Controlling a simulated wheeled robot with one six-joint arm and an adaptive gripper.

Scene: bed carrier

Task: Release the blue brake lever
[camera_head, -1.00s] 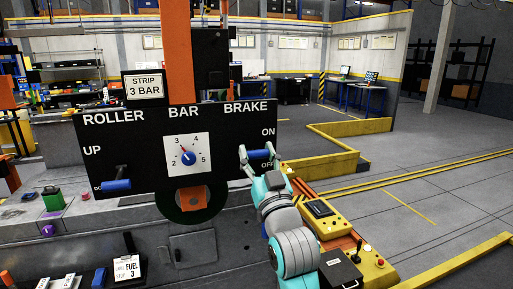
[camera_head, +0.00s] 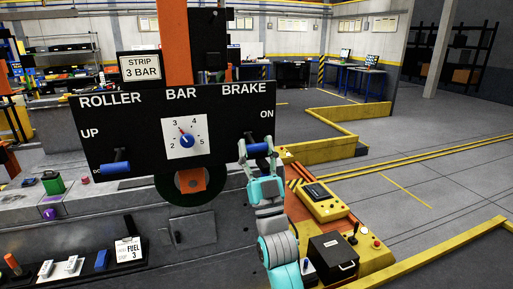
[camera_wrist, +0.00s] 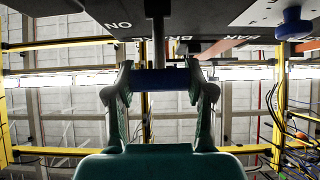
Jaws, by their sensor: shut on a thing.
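The blue brake lever (camera_head: 258,149) is at the right end of the black panel (camera_head: 110,145), under the word BRAKE and below the ON mark. The OFF mark is hidden. My gripper (camera_head: 256,152) is shut on the lever's blue handle, reaching up from below right. In the wrist view the blue bar (camera_wrist: 162,79) lies crosswise between my two fingers (camera_wrist: 163,82), one at each end, with its dark stem behind it.
A second blue lever (camera_head: 115,167) marked ROLLER is at the panel's left, low. A blue-knobbed dial (camera_head: 187,141) marked BAR is in the middle. A yellow control console (camera_head: 325,207) stands right of my arm. The grey floor farther right is clear.

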